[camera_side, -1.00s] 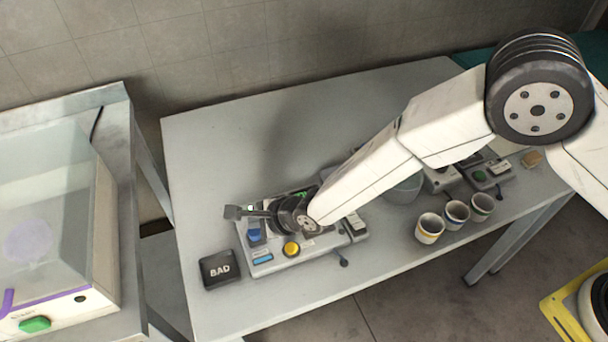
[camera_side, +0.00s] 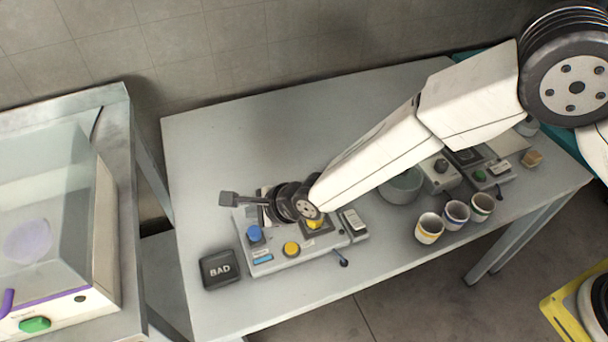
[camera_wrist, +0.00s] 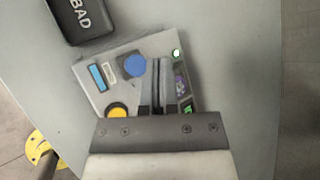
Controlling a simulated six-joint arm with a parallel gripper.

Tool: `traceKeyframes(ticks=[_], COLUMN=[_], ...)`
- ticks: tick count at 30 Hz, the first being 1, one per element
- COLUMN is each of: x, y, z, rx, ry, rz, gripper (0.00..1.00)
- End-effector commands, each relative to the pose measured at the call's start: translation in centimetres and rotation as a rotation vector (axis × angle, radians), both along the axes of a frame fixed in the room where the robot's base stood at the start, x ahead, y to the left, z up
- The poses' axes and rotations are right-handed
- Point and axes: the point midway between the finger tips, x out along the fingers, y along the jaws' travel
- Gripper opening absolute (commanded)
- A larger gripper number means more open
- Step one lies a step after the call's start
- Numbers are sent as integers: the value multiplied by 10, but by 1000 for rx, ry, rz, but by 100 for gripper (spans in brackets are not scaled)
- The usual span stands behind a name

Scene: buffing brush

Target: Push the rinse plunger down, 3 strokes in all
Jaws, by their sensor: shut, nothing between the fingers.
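A grey control box (camera_side: 300,258) sits on the table. It carries a blue round plunger cap (camera_side: 254,233) and a yellow round button (camera_side: 291,248); the labels are too small to read. In the wrist view, my gripper (camera_wrist: 157,62) is shut and empty. Its fingers lie over the box, just right of the blue cap (camera_wrist: 133,66) in the picture, with the yellow button (camera_wrist: 117,111) nearer the gripper body. In the side view, my wrist hangs above the box and hides part of its back. I see no finger contact with the blue cap.
A black block marked BAD (camera_side: 219,269) lies left of the box. Several cups (camera_side: 456,213), a grey bowl (camera_side: 401,187) and other small devices (camera_side: 480,172) stand to the right. A small lever (camera_side: 342,261) sticks out in front. The table's back left is clear.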

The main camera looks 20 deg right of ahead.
Motion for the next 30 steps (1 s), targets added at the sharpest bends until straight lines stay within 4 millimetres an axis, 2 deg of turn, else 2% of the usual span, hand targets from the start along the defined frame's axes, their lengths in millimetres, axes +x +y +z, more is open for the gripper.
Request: traceKeyframes(ticks=[8, 30], x=[0, 0], y=[0, 0], z=[15, 14], rx=[0, -1], ry=[-2, 0], rz=[1, 1], gripper=[0, 0])
